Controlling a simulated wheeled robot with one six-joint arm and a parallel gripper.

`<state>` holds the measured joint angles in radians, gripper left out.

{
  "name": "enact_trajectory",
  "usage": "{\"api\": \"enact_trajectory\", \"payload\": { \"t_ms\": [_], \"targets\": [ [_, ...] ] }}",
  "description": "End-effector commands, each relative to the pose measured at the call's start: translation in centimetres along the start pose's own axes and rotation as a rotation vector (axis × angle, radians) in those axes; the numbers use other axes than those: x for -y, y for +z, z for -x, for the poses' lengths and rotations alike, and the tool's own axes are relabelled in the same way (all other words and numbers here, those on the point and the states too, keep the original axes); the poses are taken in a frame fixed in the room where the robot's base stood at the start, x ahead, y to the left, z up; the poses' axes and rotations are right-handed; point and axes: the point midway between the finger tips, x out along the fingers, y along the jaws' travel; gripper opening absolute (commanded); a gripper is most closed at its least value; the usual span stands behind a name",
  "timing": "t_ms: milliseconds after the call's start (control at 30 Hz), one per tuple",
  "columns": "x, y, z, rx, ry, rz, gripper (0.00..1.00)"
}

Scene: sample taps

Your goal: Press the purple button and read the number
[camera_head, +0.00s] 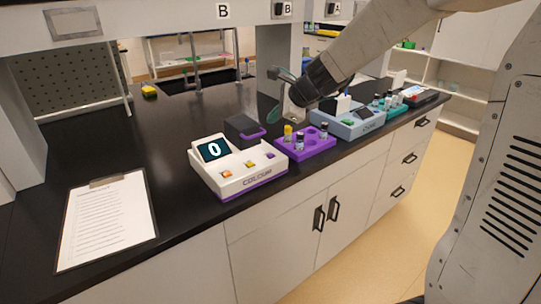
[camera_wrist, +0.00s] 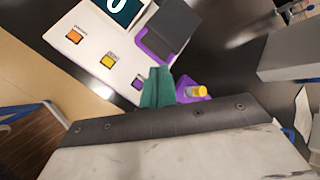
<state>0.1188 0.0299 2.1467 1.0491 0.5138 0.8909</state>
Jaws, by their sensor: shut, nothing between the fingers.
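A white device (camera_head: 240,184) with a purple base stands on the black counter. Its screen (camera_head: 214,148) reads 0. Its front carries an orange button (camera_head: 226,174), a yellow button (camera_head: 249,164) and the purple button (camera_head: 270,155) at the right. The purple button also shows in the wrist view (camera_wrist: 137,83), just left of my green fingertips. My gripper (camera_head: 274,114) is shut and empty, above the counter behind the vial rack in the head view. In the wrist view my fingertips (camera_wrist: 158,82) appear close to the purple button; contact cannot be seen. The screen is partly cut off there.
A dark block with a purple edge (camera_head: 243,129) sits at the device's back. A purple rack (camera_head: 318,147) with vials stands right beside the device. A grey-blue unit (camera_head: 364,127) is farther right. A clipboard (camera_head: 106,220) lies front left.

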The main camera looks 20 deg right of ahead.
Motion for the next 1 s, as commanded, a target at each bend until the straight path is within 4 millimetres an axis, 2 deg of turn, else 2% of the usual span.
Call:
{"api": "enact_trajectory", "payload": {
  "t_ms": [467,1000],
  "targets": [
    [-0.4,-0.4,-0.6,0.000,0.000,-0.005,0.00],
    [-3.9,-3.9,-5.3,0.000,0.001,-0.005,0.00]
  ]
}}
